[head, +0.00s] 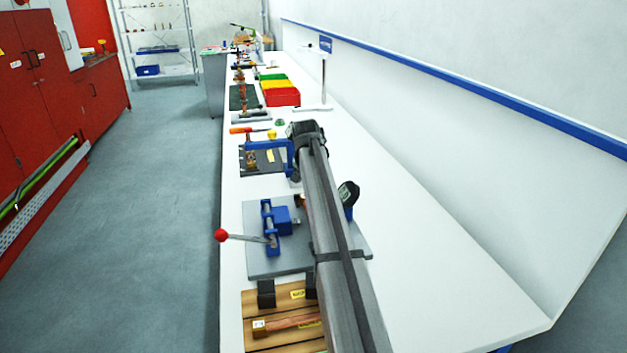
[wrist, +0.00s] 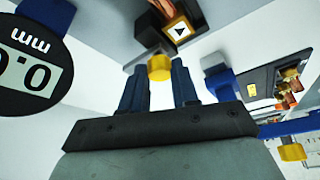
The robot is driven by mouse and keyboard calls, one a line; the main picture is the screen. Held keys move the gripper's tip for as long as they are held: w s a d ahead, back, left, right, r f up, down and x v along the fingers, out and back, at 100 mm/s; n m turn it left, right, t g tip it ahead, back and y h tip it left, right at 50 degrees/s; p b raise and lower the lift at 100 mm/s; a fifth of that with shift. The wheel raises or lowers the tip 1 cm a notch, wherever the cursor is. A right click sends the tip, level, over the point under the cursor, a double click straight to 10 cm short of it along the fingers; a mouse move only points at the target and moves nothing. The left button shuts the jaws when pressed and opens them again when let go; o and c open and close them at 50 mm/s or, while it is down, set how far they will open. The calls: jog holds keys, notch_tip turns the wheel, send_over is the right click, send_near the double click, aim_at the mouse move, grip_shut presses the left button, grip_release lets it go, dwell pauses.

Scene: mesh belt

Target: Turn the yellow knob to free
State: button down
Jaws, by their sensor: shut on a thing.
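In the wrist view, the yellow knob (wrist: 159,67) sits between the tips of my gripper's two blue fingers. My gripper (wrist: 158,76) is shut on it. Behind the knob is a dark block with a yellow-framed label (wrist: 180,31) bearing a black arrow. I cannot read any "free" mark. In the head view, my arm hides the fingers and the held knob.
A round digital gauge marked "mm" (wrist: 32,62) is close on the left in the wrist view. A second yellow knob (wrist: 292,152) is at right. In the head view, a blue clamp with a red-ball lever (head: 221,235) stands on a grey plate (head: 262,263). The bench's right side is clear.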

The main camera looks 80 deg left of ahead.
jog(key=c, duration=0.8)
grip_release()
jog(key=shift+c, duration=0.2)
jog(key=v, duration=1.3)
jog(key=shift+d+r, duration=0.25)
jog(key=shift+r, duration=0.1)
